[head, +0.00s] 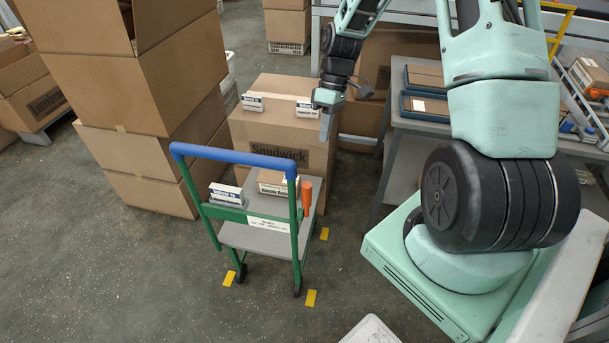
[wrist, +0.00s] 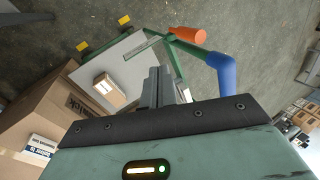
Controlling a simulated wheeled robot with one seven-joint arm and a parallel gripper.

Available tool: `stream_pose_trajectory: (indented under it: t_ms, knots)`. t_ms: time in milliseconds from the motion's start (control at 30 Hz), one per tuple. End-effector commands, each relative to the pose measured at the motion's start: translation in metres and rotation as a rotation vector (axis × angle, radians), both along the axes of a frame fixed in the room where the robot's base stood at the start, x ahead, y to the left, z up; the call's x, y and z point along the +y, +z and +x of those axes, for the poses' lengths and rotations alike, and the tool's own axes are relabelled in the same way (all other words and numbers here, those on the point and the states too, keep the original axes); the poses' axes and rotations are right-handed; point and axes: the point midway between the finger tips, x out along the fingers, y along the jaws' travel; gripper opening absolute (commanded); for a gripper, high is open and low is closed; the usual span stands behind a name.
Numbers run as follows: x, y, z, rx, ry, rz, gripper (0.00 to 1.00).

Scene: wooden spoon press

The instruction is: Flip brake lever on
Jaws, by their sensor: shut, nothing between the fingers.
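A small cart with a green frame and a blue push handle (head: 235,156) stands on the floor. An orange grip (head: 307,192), which looks like the brake lever, stands upright at the right side of the cart's green frame. It also shows in the wrist view (wrist: 187,35), beside the blue handle (wrist: 222,72). My gripper (head: 325,130) is shut and empty, pointing down, above and behind the orange grip and apart from it. Its fingers (wrist: 163,88) show in the wrist view over the cart's grey deck (wrist: 125,55). The lever's lower end is hard to make out.
Small boxes (head: 227,193) sit on the cart. A large carton (head: 280,140) stands close behind it, and stacked cartons (head: 150,110) rise to the left. A grey table (head: 430,125) is at the right. Yellow floor marks surround the cart; the floor in front is clear.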

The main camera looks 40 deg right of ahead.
Motion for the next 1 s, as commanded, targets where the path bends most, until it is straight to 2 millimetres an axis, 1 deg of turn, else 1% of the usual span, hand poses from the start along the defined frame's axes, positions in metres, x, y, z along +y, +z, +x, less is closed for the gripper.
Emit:
stream_pose_trajectory:
  t_ms: [233,367,467,567,800,867,900,933,1000]
  knots:
    - [0.001,0.000,0.000,0.000,0.000,0.000,0.00]
    - [0.003,-0.005,-0.001,0.003,0.001,0.001,0.00]
    - [0.007,-0.016,-0.003,0.004,0.001,0.001,0.00]
    - [0.014,-0.033,-0.007,0.005,0.002,0.003,0.00]
    - [0.031,-0.080,-0.016,0.006,0.001,0.003,0.00]
    - [0.034,-0.090,-0.018,0.005,0.001,0.002,0.00]
    - [0.038,-0.095,-0.019,0.004,0.002,0.001,0.00]
    - [0.043,-0.091,-0.021,0.002,0.004,0.001,0.00]
    - [0.052,-0.090,-0.026,0.001,0.003,0.000,0.00]
